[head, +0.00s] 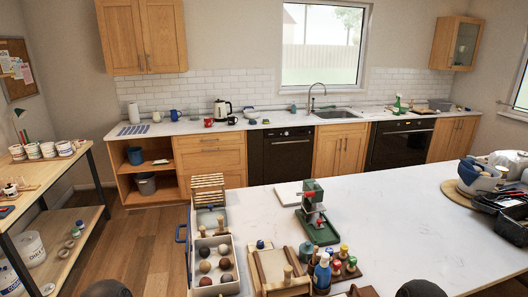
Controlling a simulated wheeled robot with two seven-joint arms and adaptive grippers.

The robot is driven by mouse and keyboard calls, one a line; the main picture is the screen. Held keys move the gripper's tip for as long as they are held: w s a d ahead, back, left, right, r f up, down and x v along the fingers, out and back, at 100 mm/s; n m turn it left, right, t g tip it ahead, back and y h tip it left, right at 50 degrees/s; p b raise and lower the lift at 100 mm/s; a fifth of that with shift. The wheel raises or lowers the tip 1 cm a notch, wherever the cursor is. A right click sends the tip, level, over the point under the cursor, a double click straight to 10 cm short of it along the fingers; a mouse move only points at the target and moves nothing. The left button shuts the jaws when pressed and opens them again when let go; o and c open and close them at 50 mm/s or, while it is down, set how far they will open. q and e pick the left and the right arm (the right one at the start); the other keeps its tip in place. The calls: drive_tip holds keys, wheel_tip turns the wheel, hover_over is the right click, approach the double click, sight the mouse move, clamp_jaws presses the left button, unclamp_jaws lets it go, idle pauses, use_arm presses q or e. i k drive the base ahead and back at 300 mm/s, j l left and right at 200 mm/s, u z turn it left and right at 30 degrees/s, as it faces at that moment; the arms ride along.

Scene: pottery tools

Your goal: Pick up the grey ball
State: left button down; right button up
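A white divided box (193,262) stands at the near left end of the white counter and holds several small balls in its compartments. The balls are pale, brown, dark red and dark. A pale, greyish ball (222,249) sits in the box's far right compartment. At this size I cannot tell for certain which ball is the grey one. Neither of my grippers is in view. Only dark rounded parts, probably of my arms, show at the bottom edge on the left and right.
A wooden rack (207,183) stands behind the box. A wooden tray (280,270), a blue bottle (322,272), small colored-top bottles and a green-and-red device (313,205) stand to its right. The counter's middle right (430,230) is clear; bowls and a dark basket crowd the far right.

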sight(226, 278)
drive_tip(key=k+j, duration=0.1)
drive_tip(key=j, duration=0.9)
drive_tip(key=k+j, duration=0.15)
drive_tip(key=j, duration=0.35)
drive_tip(key=z, duration=0.05)
